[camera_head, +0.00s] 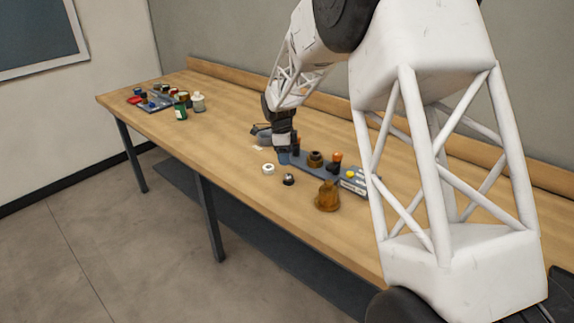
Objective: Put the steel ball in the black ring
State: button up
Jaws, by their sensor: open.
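A small shiny grey ball (289,178), which looks like the steel ball, is near the front edge of the table. Its lower part looks dark; I cannot tell whether that is shadow or the black ring under it. No black ring can be made out clearly apart from it. My gripper (283,156) points down just behind the ball, above or around a small blue item (283,158). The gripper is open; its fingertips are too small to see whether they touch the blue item. It is apart from the ball.
A grey tray (320,176) with a brown round piece (315,159) is behind. Several jars (181,110) stand far left. The table's middle left is clear.

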jog(key=shift+a+r, duration=0.2)
jog(key=shift+r, duration=1.5)
jog(key=s+d+r+n, duration=0.3)
jog(key=s+r, duration=0.2)
jog(key=s, duration=0.4)
jog(key=s+d+r+n+t, duration=0.1)
jog(key=s+d+r+n, duration=0.3)
jog(key=s, duration=0.4)
jog(key=s+d+r+n, duration=0.25)
jog(key=s+r, duration=0.25)
jog(key=s, duration=0.4)
jog(key=s+d+f+n+t, duration=0.1)
jog(key=s+n, duration=0.4)
jog(key=s, duration=0.8)
jog(key=s+d+f+n+y, duration=0.1)
jog(key=s+n, duration=0.4)
jog(key=s, duration=0.8)
jog(key=shift+s+d+t, duration=0.25)
jog(key=shift+d+t, duration=0.1)
jog(key=shift+t, duration=0.05)
